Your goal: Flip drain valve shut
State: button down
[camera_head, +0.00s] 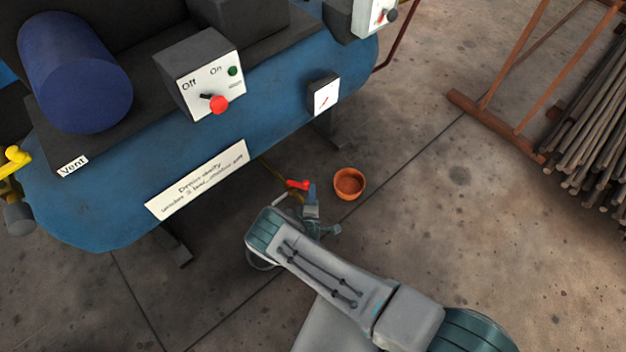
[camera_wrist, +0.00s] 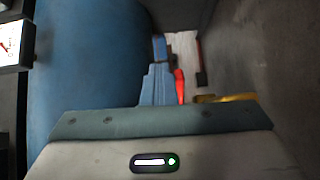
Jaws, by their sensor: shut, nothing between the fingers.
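The drain valve's red lever (camera_head: 298,184) shows below the blue tank (camera_head: 285,85), by a thin brass-coloured pipe (camera_head: 270,169). In the wrist view the red lever (camera_wrist: 179,86) stands right beside my gripper's fingers, with a brass-coloured part (camera_wrist: 225,98) to its right. My gripper (camera_head: 311,188) is shut and empty, low under the tank's front edge, just right of the lever in the head view. Its blue fingers also show in the wrist view (camera_wrist: 160,50). I cannot tell whether they touch the lever. The valve body is partly hidden.
A terracotta pot (camera_head: 349,183) stands on the concrete floor right of my gripper. The tank carries a switch box (camera_head: 200,78), a gauge (camera_head: 325,96) and a label (camera_head: 198,180). A rust-brown rack (camera_head: 500,120) with rods is at right. The floor at lower right is open.

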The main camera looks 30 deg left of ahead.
jog(key=p+v, duration=0.2)
jog(key=v, duration=0.7)
jog(key=shift+s, duration=0.25)
